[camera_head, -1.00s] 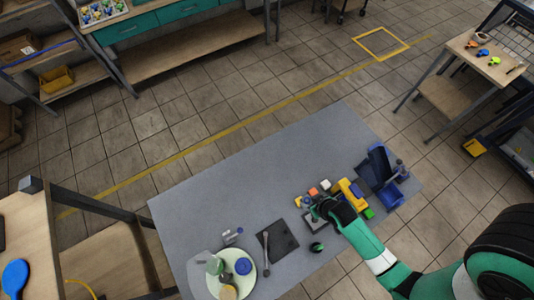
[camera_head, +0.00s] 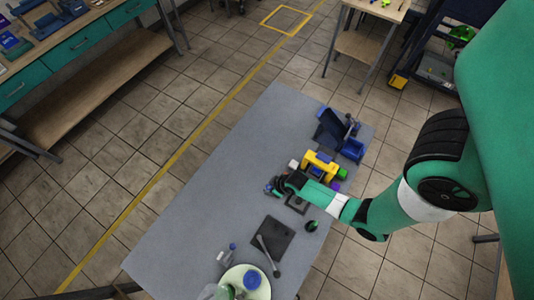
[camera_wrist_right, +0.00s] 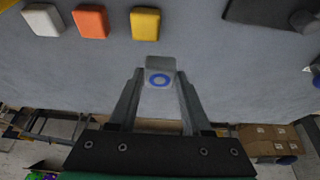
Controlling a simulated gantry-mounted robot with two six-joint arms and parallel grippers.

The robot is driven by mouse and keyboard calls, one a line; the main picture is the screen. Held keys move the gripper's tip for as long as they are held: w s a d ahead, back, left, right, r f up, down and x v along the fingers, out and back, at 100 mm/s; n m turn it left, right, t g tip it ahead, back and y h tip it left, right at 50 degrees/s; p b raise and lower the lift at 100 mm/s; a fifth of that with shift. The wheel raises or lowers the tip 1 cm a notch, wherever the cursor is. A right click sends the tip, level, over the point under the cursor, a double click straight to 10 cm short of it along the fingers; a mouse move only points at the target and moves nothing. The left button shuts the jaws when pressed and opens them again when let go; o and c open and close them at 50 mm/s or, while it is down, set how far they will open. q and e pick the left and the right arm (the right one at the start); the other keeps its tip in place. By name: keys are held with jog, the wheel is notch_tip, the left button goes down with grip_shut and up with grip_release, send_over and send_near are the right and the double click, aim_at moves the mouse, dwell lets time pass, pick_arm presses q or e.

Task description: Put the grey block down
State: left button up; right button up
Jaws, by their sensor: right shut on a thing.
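In the head view my right gripper (camera_head: 273,187) is over the table, left of a yellow device (camera_head: 319,166), and the grey block cannot be made out. My left gripper is not in view.
A dark mat (camera_head: 268,237) with a grey spoon-like tool lies nearer the table's front. A pale green plate (camera_head: 262,291) holds a blue round item (camera_head: 251,279). A dark blue bin (camera_head: 351,149) stands at the far right end. The left part of the grey table (camera_head: 205,200) is clear.

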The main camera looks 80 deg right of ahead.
aim_at(269, 186)
jog(key=shift+w+d+f, duration=0.25)
jog(key=shift+w+f, duration=0.15)
jog(key=shift+f, duration=0.2)
jog(key=shift+w+d+f, duration=0.25)
jog(key=shift+w+f, duration=0.15)
jog(key=shift+f, duration=0.15)
jog(key=shift+w+f+b, duration=0.1)
jog(key=shift+f+b, duration=0.15)
jog(key=shift+b, duration=0.15)
notch_tip(269, 186, down, 3)
jog(key=shift+w+d+f+b, duration=0.1)
jog(key=shift+f+b, duration=0.05)
jog(key=shift+b, duration=0.6)
jog(key=shift+f, duration=0.15)
jog(key=o, duration=1.1)
